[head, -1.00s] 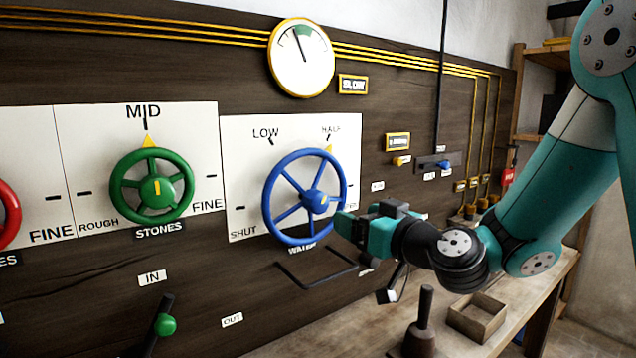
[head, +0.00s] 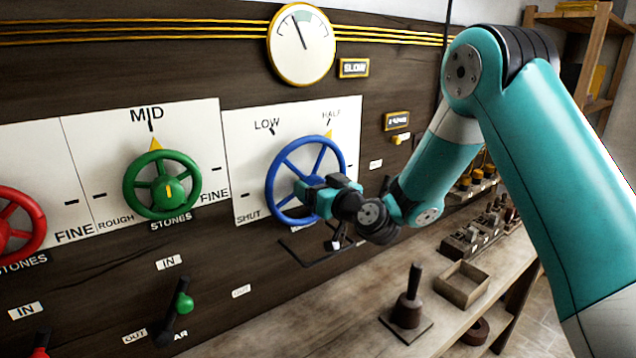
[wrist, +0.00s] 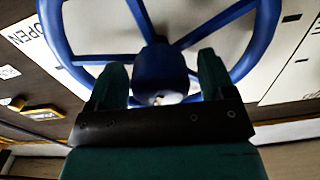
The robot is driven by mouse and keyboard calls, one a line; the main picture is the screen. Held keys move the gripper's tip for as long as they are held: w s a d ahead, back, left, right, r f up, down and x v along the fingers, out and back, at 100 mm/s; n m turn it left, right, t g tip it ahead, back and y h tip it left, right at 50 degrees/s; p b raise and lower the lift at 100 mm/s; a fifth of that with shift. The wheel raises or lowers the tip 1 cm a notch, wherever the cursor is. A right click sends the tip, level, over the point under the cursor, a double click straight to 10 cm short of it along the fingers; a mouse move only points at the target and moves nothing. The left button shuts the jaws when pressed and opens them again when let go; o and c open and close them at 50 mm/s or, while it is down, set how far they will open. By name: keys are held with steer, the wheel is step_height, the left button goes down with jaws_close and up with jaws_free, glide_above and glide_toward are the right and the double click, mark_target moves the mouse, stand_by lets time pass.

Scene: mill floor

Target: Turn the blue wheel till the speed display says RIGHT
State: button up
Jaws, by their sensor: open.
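The blue wheel (head: 279,172) is mounted on a white plate marked SHUT, LOW and HALF. Its yellow pointer (head: 328,134) sits just under HALF. The speed display (head: 354,68), a small yellow-framed sign beside the dial, appears to read SLOW. My gripper (head: 305,191) is at the middle of the wheel and hides its hub in the head view. In the wrist view the open fingers (wrist: 161,78) stand on either side of the blue hub (wrist: 160,72), with a gap showing. Contact cannot be told.
A green wheel (head: 162,185) and a red wheel (head: 18,222) are to the left. A round dial (head: 301,45) hangs above. A green-knobbed lever (head: 178,303) is below. The bench holds an open box (head: 464,284) and a dark handled block (head: 408,309).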

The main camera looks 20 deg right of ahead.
steer(key=c, duration=0.9)
steer(key=m+b, duration=0.1)
steer(key=m, duration=0.4)
steer(key=shift+m, duration=0.3)
steer(key=m, duration=0.6)
steer(key=shift+d, duration=0.1)
steer(key=shift+m, duration=0.4)
steer(key=o, duration=0.9)
